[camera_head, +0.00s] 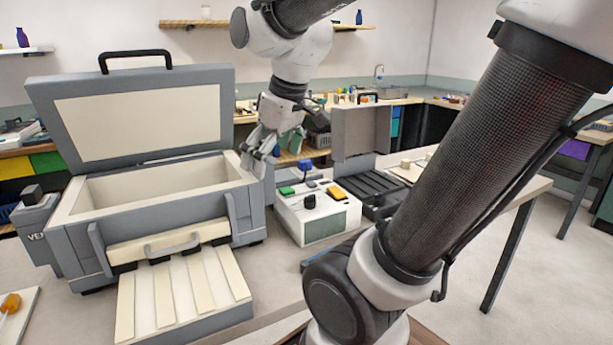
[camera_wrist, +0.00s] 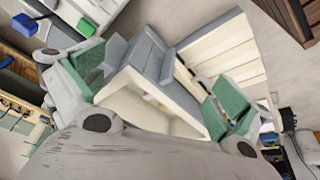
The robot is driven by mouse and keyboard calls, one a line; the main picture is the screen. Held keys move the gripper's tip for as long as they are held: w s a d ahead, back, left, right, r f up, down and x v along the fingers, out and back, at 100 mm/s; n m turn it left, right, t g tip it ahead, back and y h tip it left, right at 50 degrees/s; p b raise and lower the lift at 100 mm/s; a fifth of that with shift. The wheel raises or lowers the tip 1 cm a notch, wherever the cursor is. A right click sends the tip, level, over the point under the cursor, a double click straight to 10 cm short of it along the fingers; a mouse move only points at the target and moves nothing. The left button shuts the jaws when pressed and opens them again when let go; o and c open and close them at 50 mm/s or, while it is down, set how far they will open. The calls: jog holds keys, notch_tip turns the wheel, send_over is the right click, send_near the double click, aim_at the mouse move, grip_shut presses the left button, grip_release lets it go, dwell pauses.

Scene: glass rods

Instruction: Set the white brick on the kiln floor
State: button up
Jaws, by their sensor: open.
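The kiln (camera_head: 155,255) stands at the left of the head view, grey outside and cream inside. Its lid (camera_head: 140,110) is raised, and the chamber is open at the top. My gripper (camera_head: 259,155) is at the kiln's right rear corner, above the rim, with its fingers pointing down. In the wrist view my gripper (camera_wrist: 162,85) has its green-padded fingers wide apart, with the kiln (camera_wrist: 155,62) and its cream chamber beyond them. I cannot make out the white brick for certain; most of the kiln floor is hidden by the front wall.
A white control box (camera_head: 318,218) with green and yellow buttons stands right of the kiln. Behind it is an open grey case (camera_head: 362,130). A pale board with small cream blocks (camera_head: 408,168) lies farther right. The slatted front panel (camera_head: 185,290) projects forward.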

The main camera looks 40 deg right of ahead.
jog(key=s+d+f+m, duration=0.2)
jog(key=s+m, duration=0.2)
jog(key=s, duration=0.4)
jog(key=shift+s+d+h, duration=0.15)
jog(key=shift+d+h, duration=0.05)
jog(key=shift+h, duration=0.2)
